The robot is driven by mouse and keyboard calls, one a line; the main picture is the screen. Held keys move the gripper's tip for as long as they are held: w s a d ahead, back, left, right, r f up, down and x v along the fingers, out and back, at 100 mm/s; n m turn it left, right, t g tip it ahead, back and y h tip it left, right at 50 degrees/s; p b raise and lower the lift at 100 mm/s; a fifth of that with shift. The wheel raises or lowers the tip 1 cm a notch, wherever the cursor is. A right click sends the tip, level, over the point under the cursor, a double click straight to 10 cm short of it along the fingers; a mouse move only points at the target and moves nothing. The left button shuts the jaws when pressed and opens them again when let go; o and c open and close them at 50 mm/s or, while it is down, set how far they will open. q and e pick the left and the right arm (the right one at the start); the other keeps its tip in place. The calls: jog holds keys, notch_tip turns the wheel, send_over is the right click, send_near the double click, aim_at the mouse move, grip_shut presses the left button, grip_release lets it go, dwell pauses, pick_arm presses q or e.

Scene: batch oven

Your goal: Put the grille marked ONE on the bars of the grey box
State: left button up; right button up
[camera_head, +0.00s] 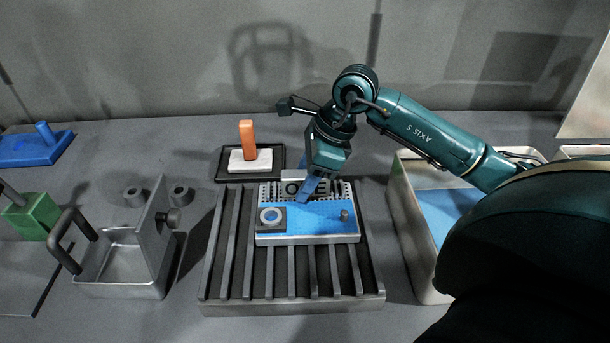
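The grille marked ONE (325,228) is a flat metal-edged piece with a blue face, a slotted back strip and a pale tag whose letters are partly covered. It appears to lie flat on the rear middle bars of the grey box (226,265). Its face carries a dark square with a ring and a small grey peg. My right gripper (306,193) points down over the tag, its blue fingers in front of the letters. The fingers overlap in this view, so I cannot tell whether they grip it. My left gripper is not in view.
A pale bin (408,222) with a blue floor stands right of the box. A dark tray (222,165) with an orange-handled white block (249,155) lies behind. A metal pan (120,280) with a handle and upright plate stands left, near a green block (35,215).

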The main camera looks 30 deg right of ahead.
jog(key=shift+r, duration=0.25)
jog(key=v, duration=1.1)
jog(key=shift+r+b, duration=0.35)
jog(key=shift+s+d, duration=0.15)
dwell(0.9)
